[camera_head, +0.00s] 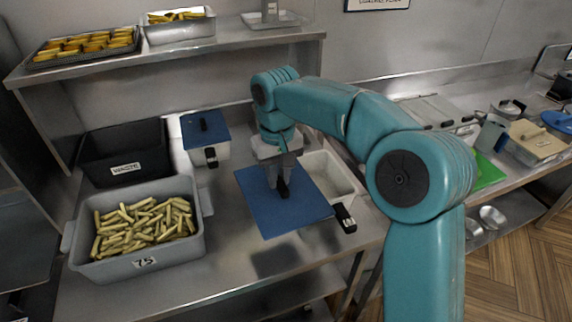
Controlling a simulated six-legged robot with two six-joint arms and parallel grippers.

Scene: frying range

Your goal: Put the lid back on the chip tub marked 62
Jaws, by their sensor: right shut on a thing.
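My right gripper (281,185) is shut on the black knob of a flat blue lid (263,211). The lid is held roughly level, seemingly above the counter, with a dark shadow below it. Just right of the lid is an open pale tub (328,173) with a black handle; the lid and my arm hide part of it. No label reading 62 can be made out. My left gripper is not in view.
A shelf (230,40) with trays overhangs the counter. Bare counter (222,265) lies in front of the held lid. Pots and containers crowd the right counter.

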